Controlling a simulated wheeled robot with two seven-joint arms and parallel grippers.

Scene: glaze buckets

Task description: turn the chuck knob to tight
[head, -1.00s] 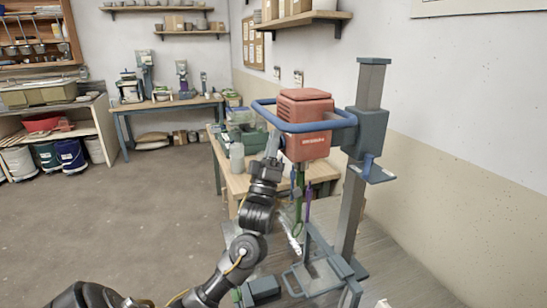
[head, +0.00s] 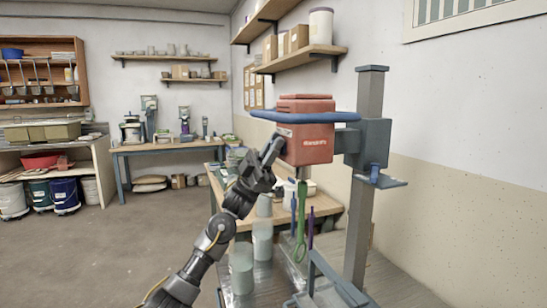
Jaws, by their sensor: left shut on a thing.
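The red motor head (head: 308,143) of the mixer hangs on a grey column (head: 362,215), with a blue ring handle (head: 320,116) around it. My left gripper (head: 272,149) is at the motor head's left side, shut on the chuck knob (head: 281,147). The fingers hide most of the knob, so its setting cannot be read. A grey chuck shaft (head: 302,184) shows below the motor head. My right gripper is out of view.
Cylindrical containers (head: 241,268) stand beside my left forearm. A wooden bench (head: 325,206) is behind the mixer. Open floor lies to the left.

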